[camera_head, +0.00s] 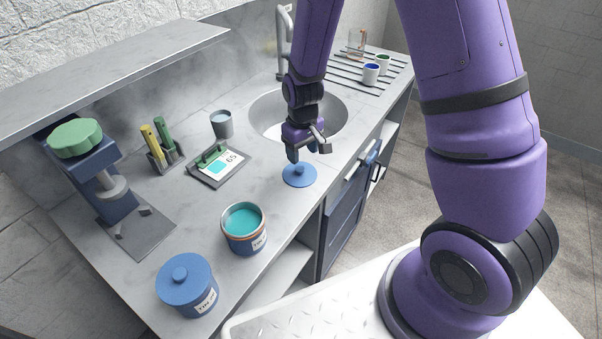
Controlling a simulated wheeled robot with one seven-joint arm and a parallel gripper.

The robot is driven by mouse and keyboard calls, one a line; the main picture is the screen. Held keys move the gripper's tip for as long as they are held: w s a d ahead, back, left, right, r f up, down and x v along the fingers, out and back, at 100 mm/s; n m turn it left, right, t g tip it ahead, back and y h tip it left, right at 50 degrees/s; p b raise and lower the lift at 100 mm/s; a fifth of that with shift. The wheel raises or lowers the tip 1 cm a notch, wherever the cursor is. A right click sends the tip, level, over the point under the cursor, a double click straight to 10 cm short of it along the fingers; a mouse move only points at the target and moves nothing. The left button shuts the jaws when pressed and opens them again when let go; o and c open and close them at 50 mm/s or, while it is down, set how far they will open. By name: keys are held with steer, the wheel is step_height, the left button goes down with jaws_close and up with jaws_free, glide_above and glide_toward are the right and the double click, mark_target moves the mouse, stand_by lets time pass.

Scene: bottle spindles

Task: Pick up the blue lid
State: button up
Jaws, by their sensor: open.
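The blue lid (299,175) is a flat round disc with a small knob, lying on the grey counter in the middle of the head view. An open pot with teal contents (244,229) stands to the lower left of the lid. Another blue lid sits on a closed blue pot (187,286) at the front left.
The sink (265,112) is behind my gripper. The counter edge runs just right of the lid. A device with a green top (75,138) stands at the far left.

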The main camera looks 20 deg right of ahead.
mark_target(300, 168)
steer(key=shift+w+a+f, duration=0.15)
steer(key=shift+f, duration=1.45)
steer(key=shift+w+a+f, duration=0.1)
steer(key=shift+a+f, duration=0.05)
steer(key=shift+f, duration=1.4)
steer(key=c, duration=1)
